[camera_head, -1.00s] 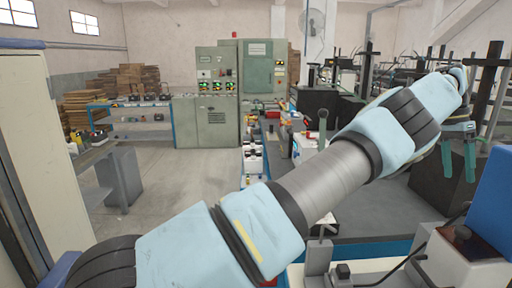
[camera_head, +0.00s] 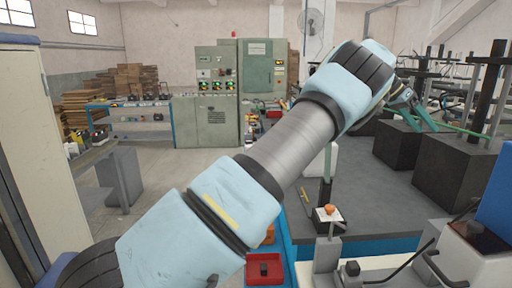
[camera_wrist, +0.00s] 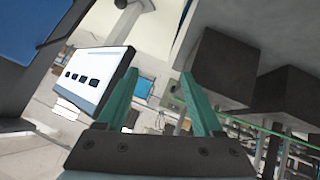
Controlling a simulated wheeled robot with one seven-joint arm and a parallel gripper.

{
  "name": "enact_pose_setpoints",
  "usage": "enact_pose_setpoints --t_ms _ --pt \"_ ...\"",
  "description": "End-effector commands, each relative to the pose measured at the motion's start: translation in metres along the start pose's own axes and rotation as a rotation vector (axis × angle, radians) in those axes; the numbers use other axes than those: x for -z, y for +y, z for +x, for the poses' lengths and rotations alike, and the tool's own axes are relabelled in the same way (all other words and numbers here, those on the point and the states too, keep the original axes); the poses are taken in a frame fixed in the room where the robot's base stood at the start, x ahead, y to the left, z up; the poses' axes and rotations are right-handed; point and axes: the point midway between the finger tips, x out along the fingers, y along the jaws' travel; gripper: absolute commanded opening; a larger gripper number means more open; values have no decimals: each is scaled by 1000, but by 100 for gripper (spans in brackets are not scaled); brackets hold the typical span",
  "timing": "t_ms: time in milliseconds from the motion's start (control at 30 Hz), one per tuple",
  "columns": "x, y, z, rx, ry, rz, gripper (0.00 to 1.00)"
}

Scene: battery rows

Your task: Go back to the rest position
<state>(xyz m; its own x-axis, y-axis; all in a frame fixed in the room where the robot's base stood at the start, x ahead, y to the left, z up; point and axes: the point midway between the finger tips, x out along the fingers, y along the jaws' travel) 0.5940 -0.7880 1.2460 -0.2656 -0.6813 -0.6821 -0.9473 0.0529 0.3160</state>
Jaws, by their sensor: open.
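My gripper (camera_head: 418,110) is at the end of my raised arm, at the upper right of the head view, high above the grey worktop (camera_head: 375,190). Its teal fingers point down and to the right. In the wrist view the two fingers (camera_wrist: 158,92) stand apart with nothing between them, so it is open and empty. My pale blue arm crosses the head view from lower left to upper right and hides part of the bench behind it.
Dark blocks with posts (camera_head: 455,170) stand on the right of the worktop. A red tray (camera_head: 265,282) sits at the front edge. Green cabinets (camera_head: 208,95) stand at the back. A white panel (camera_wrist: 95,75) shows beside the fingers. Open floor lies at left.

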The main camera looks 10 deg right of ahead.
Motion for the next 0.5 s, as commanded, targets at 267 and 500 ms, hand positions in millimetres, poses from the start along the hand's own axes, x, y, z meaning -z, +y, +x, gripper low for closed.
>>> enact_pose_setpoints --t_ms 267,500 --pt "7 -106 -138 246 489 -57 68" --pt "-66 -188 -271 638 747 -211 68"
